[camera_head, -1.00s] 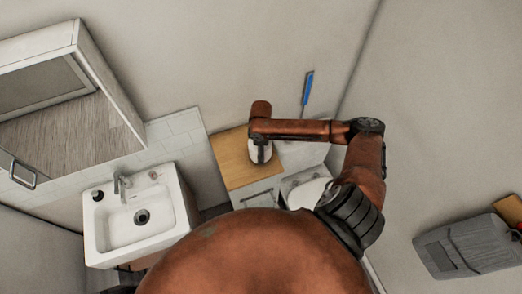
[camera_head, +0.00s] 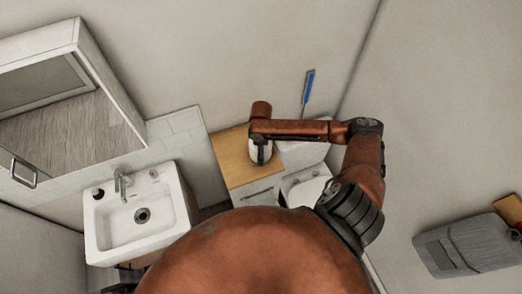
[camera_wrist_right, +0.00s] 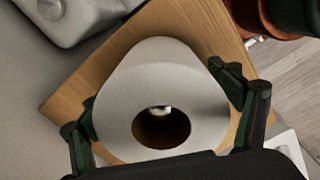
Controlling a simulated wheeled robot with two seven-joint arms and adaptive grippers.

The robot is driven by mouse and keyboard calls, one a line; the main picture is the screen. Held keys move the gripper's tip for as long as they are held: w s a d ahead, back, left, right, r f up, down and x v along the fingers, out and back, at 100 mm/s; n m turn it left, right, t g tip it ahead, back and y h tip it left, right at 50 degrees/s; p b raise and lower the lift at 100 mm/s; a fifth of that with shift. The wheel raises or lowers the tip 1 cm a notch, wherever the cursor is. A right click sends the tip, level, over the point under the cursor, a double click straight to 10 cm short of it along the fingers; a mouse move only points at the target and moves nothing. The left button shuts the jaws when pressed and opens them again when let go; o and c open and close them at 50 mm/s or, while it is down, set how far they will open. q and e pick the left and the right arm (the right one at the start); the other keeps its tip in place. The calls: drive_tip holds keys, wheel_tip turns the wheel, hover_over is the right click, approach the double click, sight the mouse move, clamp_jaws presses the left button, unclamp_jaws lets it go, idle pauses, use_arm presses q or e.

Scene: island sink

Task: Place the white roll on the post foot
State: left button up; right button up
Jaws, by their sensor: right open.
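The white roll (camera_wrist_right: 190,90) stands on a wooden counter top (camera_wrist_right: 65,95) in the right wrist view, its hole facing the camera. A small shiny tip (camera_wrist_right: 160,110) shows inside the hole, perhaps the top of the post; the foot is hidden by the roll. My right gripper (camera_wrist_right: 153,86) is open, with one finger on each side of the roll; I cannot tell whether they touch it. In the head view the roll (camera_head: 260,153) is partly hidden under my right arm. My left gripper is not in view.
A white sink (camera_head: 115,240) with a tap is left of the wooden top (camera_head: 228,160). A toilet (camera_head: 303,190) is to its right, close under my right arm. A mirror cabinet (camera_head: 95,65) hangs at the upper left. A grey hamper-like box (camera_head: 465,245) is at the far right.

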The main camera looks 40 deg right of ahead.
drive_tip(key=shift+w+r, duration=0.1)
drive_tip(key=shift+r, duration=0.4)
wheel_tip(320, 180, up, 11)
drive_tip(key=shift+b, duration=0.85)
drive_tip(key=shift+r, duration=0.55)
